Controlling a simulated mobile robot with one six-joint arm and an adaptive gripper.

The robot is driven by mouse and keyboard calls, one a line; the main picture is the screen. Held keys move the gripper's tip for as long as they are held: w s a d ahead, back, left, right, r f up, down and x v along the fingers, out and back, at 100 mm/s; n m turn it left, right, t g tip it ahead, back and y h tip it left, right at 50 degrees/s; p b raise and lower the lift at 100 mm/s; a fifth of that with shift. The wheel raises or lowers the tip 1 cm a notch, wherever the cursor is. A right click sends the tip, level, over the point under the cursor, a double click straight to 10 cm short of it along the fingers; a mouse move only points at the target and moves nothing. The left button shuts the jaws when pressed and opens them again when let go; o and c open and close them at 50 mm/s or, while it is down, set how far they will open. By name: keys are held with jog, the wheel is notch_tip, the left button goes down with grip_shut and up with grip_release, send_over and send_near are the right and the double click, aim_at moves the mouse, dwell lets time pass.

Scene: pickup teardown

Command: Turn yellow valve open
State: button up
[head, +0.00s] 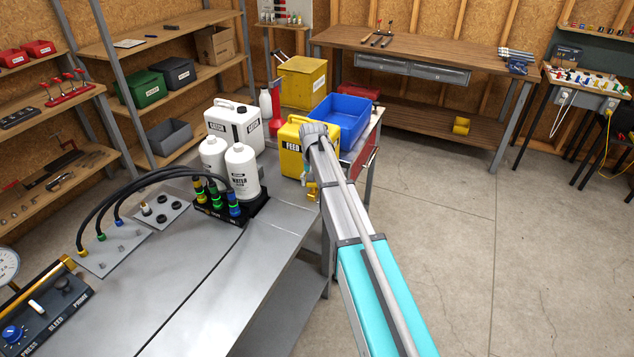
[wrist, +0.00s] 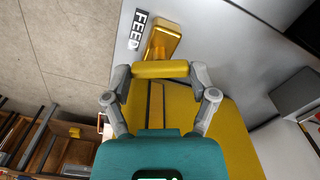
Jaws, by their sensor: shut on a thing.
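The yellow valve shows in the wrist view as a yellow bar-shaped handle (wrist: 160,69) in front of a golden body (wrist: 166,40), beside a FEED label (wrist: 138,30). My gripper (wrist: 161,70) is shut on the handle, one grey finger at each end. In the head view a small part of the yellow valve (head: 313,191) shows at the right edge of the metal bench, below the yellow FEED container (head: 291,163). My arm hides much of the gripper there. How far the valve is turned cannot be told.
White bottles (head: 243,172) and a black block with hoses (head: 226,209) stand left of the valve on the metal bench (head: 180,285). A blue bin (head: 341,118) stands behind the FEED container. The concrete floor (head: 460,240) to the right is clear.

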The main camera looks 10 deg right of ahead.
jog(key=n, duration=0.6)
jog(key=shift+s, duration=0.2)
jog(key=n, duration=0.7)
dwell(0.3)
jog(key=o, duration=1)
jog(key=shift+w, duration=0.1)
